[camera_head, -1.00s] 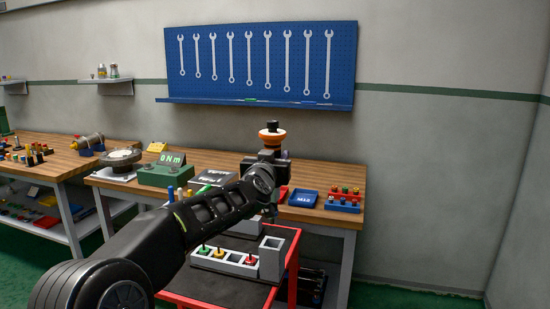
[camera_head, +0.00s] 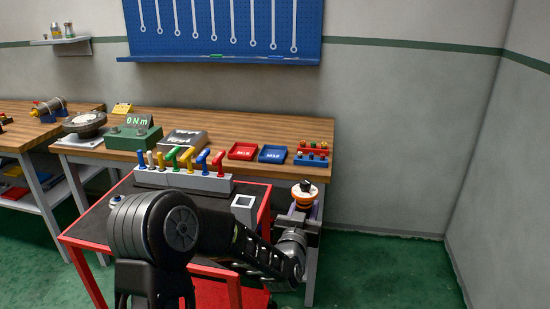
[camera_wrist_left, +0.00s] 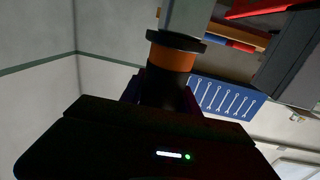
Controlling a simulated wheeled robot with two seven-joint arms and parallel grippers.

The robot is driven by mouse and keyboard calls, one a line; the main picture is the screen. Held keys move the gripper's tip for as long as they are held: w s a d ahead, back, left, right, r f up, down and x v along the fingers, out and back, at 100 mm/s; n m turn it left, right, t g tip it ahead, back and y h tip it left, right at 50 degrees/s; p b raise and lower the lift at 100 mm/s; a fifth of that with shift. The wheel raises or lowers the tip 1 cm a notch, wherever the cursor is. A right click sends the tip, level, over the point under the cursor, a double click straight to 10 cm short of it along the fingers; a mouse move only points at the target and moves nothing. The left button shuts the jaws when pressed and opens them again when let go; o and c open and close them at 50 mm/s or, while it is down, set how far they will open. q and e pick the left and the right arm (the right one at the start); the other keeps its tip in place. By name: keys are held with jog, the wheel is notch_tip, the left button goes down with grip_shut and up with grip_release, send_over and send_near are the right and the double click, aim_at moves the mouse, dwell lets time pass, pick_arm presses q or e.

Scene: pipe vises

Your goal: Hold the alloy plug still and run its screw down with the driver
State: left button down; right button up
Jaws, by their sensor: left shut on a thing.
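My left arm comes in from the lower left of the head view. Its gripper (camera_head: 303,208) is shut on a black and orange round-bodied tool (camera_head: 304,196), which looks like the driver. The tool stands up above the fingers, with its orange collar and black top showing. In the left wrist view its orange band (camera_wrist_left: 172,57) and black body are close to the camera; its lower part is hidden by the gripper. I cannot make out the alloy plug or its screw. My right gripper is not in view.
A red-framed trolley (camera_head: 72,240) stands before the wooden bench, carrying a grey rack (camera_head: 200,182) of coloured handles and a grey square holder (camera_head: 243,203). Red (camera_head: 243,151) and blue (camera_head: 273,154) trays and a green torque display (camera_head: 135,136) are on the bench. Floor at right is clear.

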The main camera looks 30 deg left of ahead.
pick_arm(q)
jog(key=s+d+f+m+h, duration=0.1)
jog(key=s+d+f+h, duration=0.1)
jog(key=d, duration=0.3)
jog(key=s+d+f+m+h+p, duration=0.1)
jog(key=s+d+f+m+h, duration=0.1)
jog(key=d, duration=0.4)
jog(key=shift+s+d+f+t, duration=0.2)
jog(key=shift+s+f+t, duration=0.1)
jog(key=shift+s+f, duration=0.6)
jog(key=shift+w, duration=0.1)
